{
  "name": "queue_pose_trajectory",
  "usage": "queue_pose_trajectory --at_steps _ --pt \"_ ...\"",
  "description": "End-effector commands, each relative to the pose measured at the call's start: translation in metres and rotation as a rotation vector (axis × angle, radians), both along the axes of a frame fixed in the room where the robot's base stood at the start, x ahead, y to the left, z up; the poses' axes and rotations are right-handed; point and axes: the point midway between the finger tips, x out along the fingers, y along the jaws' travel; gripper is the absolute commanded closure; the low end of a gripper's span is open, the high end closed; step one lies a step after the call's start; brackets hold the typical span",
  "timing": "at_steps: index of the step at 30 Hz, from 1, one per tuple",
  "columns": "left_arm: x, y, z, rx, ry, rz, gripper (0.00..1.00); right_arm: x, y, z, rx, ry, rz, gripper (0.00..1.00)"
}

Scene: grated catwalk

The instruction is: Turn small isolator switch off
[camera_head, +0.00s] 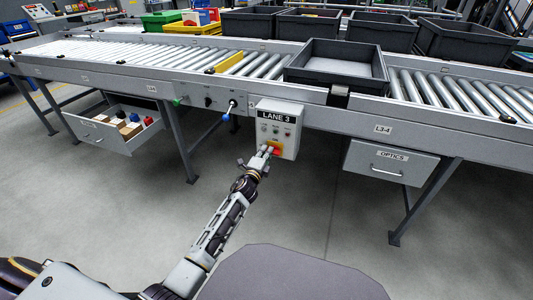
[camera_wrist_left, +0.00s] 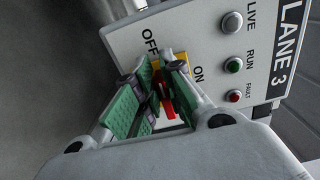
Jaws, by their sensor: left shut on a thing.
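The small isolator switch is a red handle (camera_wrist_left: 167,101) on a yellow plate on the lower face of the grey LANE 3 box (camera_head: 290,143). In the left wrist view, OFF and ON are printed on either side of the yellow plate (camera_wrist_left: 183,66). My left gripper (camera_head: 268,150) is at the switch; in the wrist view its green-padded fingers (camera_wrist_left: 160,88) are closed around the red handle. The fingers hide part of the handle, so its exact angle is hard to tell. My right gripper is not in view.
The box hangs on the front rail of a roller conveyor (camera_head: 240,62). A blue-ended knob (camera_head: 226,117) sits left of it. An open drawer (camera_head: 112,128) is at left, a closed OPTICS drawer (camera_head: 390,163) at right. A black tray (camera_head: 338,68) rests above.

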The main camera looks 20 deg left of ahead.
Motion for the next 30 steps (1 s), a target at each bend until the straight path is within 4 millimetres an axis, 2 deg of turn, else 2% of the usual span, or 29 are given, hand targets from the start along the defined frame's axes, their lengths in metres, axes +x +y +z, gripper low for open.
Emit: queue_pose_trajectory --at_steps 17,18,23,30 --pt "-0.0004 0.0004 -0.0029 -0.053 0.005 0.001 1.00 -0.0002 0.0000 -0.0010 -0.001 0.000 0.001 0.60" --pt "-0.0004 0.0004 -0.0029 -0.053 0.005 0.001 0.88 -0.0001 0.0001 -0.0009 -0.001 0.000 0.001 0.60" --pt "-0.0003 0.0004 -0.0025 -0.052 0.004 0.001 0.68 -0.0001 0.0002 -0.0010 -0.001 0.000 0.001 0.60" --pt "-0.0001 0.0002 -0.0018 -0.050 0.003 0.000 0.68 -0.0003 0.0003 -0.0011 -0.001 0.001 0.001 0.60"
